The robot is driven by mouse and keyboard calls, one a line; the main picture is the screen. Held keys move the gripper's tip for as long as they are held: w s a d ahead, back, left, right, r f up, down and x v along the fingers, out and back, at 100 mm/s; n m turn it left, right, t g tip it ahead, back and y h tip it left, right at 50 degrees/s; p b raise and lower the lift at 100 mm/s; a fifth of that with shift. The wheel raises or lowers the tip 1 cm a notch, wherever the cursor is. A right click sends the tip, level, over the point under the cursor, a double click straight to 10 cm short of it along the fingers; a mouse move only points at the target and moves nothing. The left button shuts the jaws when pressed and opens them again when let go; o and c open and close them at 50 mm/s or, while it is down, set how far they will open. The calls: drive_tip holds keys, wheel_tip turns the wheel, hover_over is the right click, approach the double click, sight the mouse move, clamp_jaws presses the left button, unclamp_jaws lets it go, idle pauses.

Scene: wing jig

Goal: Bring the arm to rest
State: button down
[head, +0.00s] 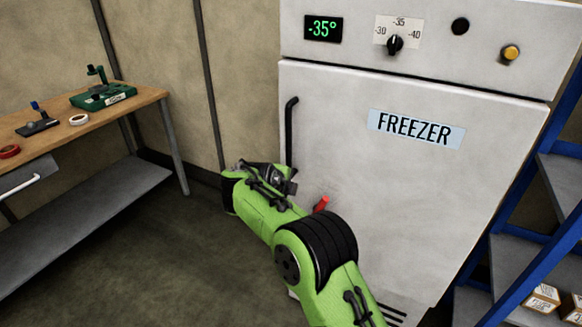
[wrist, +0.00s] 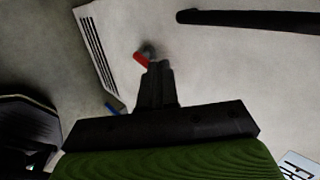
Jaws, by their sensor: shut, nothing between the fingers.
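My green arm reaches up and left across the front of the white freezer (head: 400,190) in the head view. In the wrist view my gripper (wrist: 156,72) is shut, with its dark fingers together and nothing between them. Its fingertips point toward the freezer front. I cannot tell the gap to the freezer. In the head view the fingertips cannot be made out. A small red piece (head: 321,205) shows just beyond the arm, and it also shows in the wrist view (wrist: 141,60) beside the fingertips.
The freezer's black handle (head: 290,130) is upright just above the wrist, and the door looks closed. The display reads -35°. A wooden workbench (head: 130,103) with tools and tape rolls stands at left. Blue-framed shelves (head: 530,200) stand at right. The floor (head: 160,250) between is clear.

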drive_tip(key=s+d+r+n+g+y+p, duration=0.1)
drive_tip(key=s+d+r+n+p, duration=0.3)
drive_tip(key=s+d+r+n, duration=1)
drive_tip(key=s+d+n+g+p, duration=0.1)
drive_tip(key=s+d+n, duration=0.2)
drive_tip(key=s, duration=1)
drive_tip(key=s+d+n+g+y+p, duration=0.1)
drive_tip(key=s+d+n, duration=0.3)
drive_tip(key=s, duration=1)
drive_tip(key=shift+r+y+p, duration=0.15)
drive_tip(key=shift+y+p, duration=0.15)
drive_tip(key=shift+d, duration=0.1)
